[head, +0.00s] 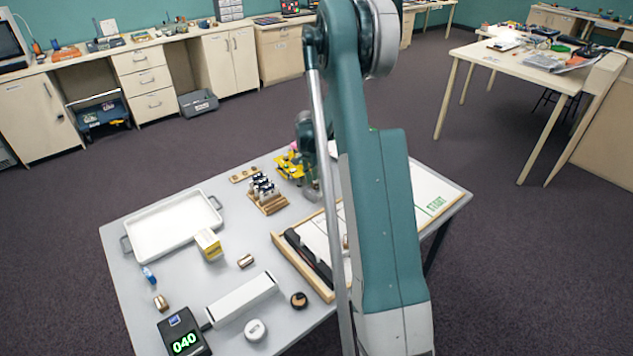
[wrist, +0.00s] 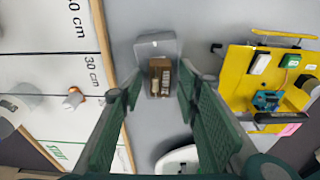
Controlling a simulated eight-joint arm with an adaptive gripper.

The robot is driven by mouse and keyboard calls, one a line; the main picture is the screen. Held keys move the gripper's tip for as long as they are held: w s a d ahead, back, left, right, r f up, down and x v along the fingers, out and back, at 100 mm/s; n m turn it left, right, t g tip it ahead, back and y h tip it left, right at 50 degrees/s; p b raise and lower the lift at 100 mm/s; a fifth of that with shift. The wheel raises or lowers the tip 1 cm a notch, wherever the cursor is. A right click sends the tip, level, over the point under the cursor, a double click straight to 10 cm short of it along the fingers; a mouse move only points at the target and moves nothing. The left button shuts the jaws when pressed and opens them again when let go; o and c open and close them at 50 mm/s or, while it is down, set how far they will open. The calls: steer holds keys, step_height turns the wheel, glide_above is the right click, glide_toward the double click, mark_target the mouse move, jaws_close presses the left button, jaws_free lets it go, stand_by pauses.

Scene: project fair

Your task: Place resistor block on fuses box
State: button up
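In the wrist view, a small brown block with pale parts on its top (wrist: 160,80) looks like the resistor block. It lies at the edge of a grey, see-through-looking piece (wrist: 156,46) on the grey table. My gripper (wrist: 160,73) is open above the block, one green finger to each side, with gaps visible between. I cannot tell how high the fingertips are. In the head view, my arm hides the block and most of the gripper. A yellow and white carton (head: 208,244) beside the white tray may be the fuses box; its print is too small to read.
A yellow board with parts (wrist: 275,80) lies right of the fingers in the wrist view. A wood-edged ramp board with cm marks (wrist: 50,70) lies left. The white tray (head: 168,229), a wooden rack (head: 268,201) and a black display (head: 185,335) stand on the table (head: 236,297).

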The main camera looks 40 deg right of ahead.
mark_target(312, 185)
steer(key=shift+r, duration=0.1)
step_height(312, 185, up, 12)
steer(key=a+p, duration=0.1)
steer(key=shift+a, duration=0.4)
stand_by(0.7)
steer(key=shift+a+r, duration=0.1)
steer(key=s+a+r+n+t, duration=0.2)
steer(key=s+a+r+n, duration=0.3)
steer(key=a+r, duration=0.6)
steer(key=s+a+r+n+t, duration=0.1)
steer(key=s+a+r+n, duration=0.2)
steer(key=s+a+r, duration=0.7)
steer(key=s+a+f+n+t+y, duration=0.1)
steer(key=s+a+n+t, duration=0.3)
steer(key=s+a+n, duration=0.6)
steer(key=s+a, duration=1)
steer(key=shift+s+a+y, duration=0.35)
steer(key=shift+y, duration=0.05)
